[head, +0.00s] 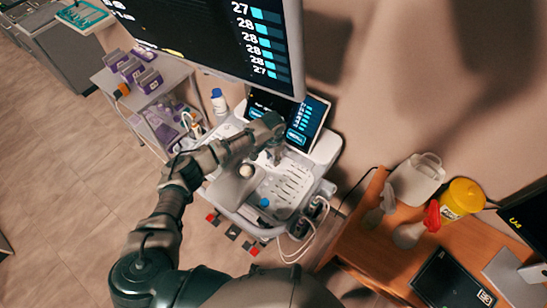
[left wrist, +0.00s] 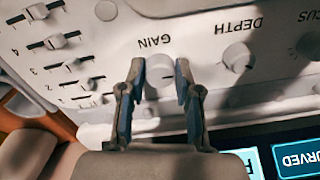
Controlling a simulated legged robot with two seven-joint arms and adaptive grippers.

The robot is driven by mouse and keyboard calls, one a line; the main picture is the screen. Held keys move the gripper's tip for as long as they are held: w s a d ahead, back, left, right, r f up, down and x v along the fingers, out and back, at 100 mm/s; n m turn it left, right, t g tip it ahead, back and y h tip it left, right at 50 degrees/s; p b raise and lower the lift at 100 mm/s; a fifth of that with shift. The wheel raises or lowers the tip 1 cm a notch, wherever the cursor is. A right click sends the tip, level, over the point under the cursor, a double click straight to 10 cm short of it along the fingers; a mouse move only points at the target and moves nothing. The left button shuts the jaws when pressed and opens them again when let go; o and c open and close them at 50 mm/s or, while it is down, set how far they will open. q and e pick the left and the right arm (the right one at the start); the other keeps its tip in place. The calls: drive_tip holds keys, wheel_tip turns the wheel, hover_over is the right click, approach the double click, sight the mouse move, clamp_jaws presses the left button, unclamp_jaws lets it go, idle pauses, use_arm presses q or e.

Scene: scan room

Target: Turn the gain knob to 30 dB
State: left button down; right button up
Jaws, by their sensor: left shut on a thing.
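The gain knob (left wrist: 159,72) is a pale round knob under the upside-down GAIN label in the left wrist view. My left gripper (left wrist: 160,80) has one finger on each side of it and is shut on it. The dB setting of the knob is not readable. The depth knob (left wrist: 237,56) sits beside it on the same panel. In the head view my left gripper (head: 274,156) reaches down to the scanner's control panel (head: 290,185) and hides the gain knob. My right gripper is not in view.
A large monitor (head: 215,40) shows rows of 27 and 28 above the panel. A smaller lit screen (head: 308,118) stands behind it. Several sliders (left wrist: 60,40) lie close to the fingers. A trolley (head: 150,95) stands left, a wooden desk (head: 380,240) right.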

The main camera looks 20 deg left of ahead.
use_arm(q)
drive_tip(key=shift+s+f, duration=0.1)
drive_tip(key=shift+s, duration=0.1)
drive_tip(key=shift+m+p, duration=0.9)
drive_tip(key=shift+p, duration=0.25)
drive_tip(key=shift+a+f+m, duration=0.1)
drive_tip(key=shift+m, duration=0.2)
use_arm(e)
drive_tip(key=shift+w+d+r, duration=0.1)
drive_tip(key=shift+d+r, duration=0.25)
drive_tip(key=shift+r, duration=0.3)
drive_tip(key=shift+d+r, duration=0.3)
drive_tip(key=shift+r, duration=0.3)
use_arm(q)
drive_tip(key=c, duration=0.8)
unclamp_jaws()
drive_tip(key=shift+w, duration=0.1)
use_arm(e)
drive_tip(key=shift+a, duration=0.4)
